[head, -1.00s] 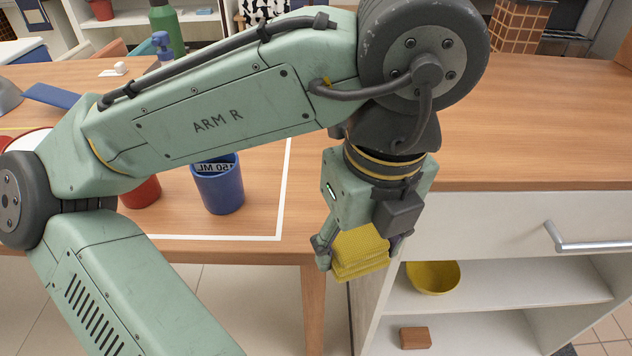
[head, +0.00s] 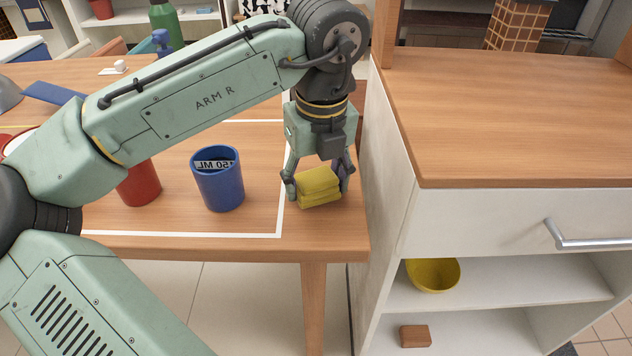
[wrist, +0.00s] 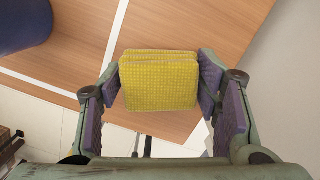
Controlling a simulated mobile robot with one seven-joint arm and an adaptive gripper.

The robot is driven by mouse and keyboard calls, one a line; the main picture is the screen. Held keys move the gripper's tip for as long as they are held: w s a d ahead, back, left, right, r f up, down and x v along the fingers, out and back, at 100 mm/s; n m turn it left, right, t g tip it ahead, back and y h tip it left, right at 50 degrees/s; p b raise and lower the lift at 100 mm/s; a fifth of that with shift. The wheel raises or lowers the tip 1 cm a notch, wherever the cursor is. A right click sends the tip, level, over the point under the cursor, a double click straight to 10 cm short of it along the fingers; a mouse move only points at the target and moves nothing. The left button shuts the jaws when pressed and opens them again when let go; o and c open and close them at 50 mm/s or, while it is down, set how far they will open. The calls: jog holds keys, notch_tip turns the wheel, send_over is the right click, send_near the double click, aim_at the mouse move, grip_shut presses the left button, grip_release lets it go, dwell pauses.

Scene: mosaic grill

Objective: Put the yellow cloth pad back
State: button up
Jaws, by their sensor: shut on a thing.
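The yellow cloth pad (head: 319,188) is a folded, textured block between the fingers of my gripper (head: 317,190). My gripper is shut on it, with one finger on each side. In the head view the pad is over the right end of the wooden table (head: 255,245), just right of the white line. In the wrist view the pad (wrist: 158,82) sits between the purple finger pads of my gripper (wrist: 158,90), with the table behind it. I cannot tell whether the pad touches the table top.
A blue cup (head: 218,180) stands left of the pad, with a red cup (head: 139,184) beyond it. The white cabinet (head: 395,170) with a wooden top rises close on the right. Its open shelves hold a yellow bowl (head: 433,275) and a brown block (head: 415,336).

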aim_at(319, 182)
jog(key=shift+f, duration=0.35)
jog(key=shift+f, duration=0.1)
jog(key=shift+f, duration=0.15)
jog(key=o, duration=1.2)
jog(key=shift+o, duration=0.2)
notch_tip(319, 182, up, 12)
jog(key=s+p, duration=0.1)
jog(key=shift+s+d+r+p, duration=0.2)
jog(key=shift+d+r+p, duration=0.05)
jog(key=shift+p, duration=0.15)
